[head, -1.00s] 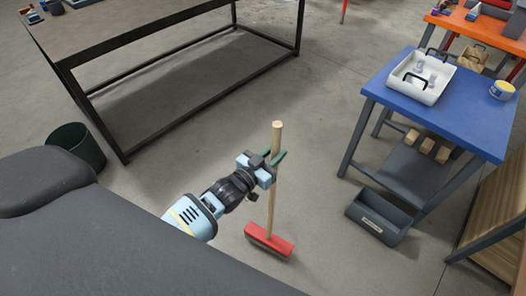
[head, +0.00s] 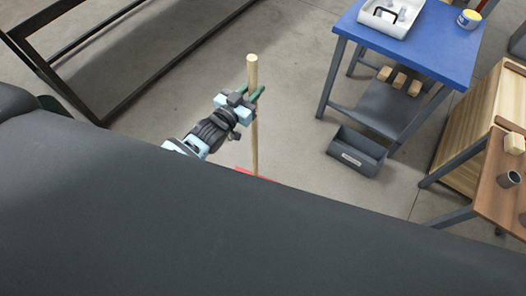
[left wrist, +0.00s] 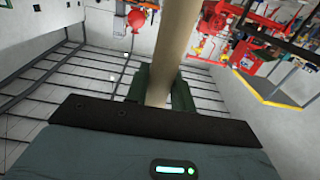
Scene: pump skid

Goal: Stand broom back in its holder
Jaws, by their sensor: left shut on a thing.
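The broom has a pale wooden handle (head: 254,130) and a red head (head: 252,173), mostly hidden behind my own dark body in the head view. The handle stands close to upright. My left gripper (head: 254,97) is shut on the handle in its upper part. In the left wrist view the handle (left wrist: 174,50) runs between the green fingers (left wrist: 164,88). A dark grey open bin (head: 357,151) with a pale label sits on the floor by the blue table; I cannot tell whether it is the broom holder. My right gripper is not in view.
A wooden table (head: 502,190) stands at right. A dark-framed table (head: 95,110) is at left. Floor between is clear.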

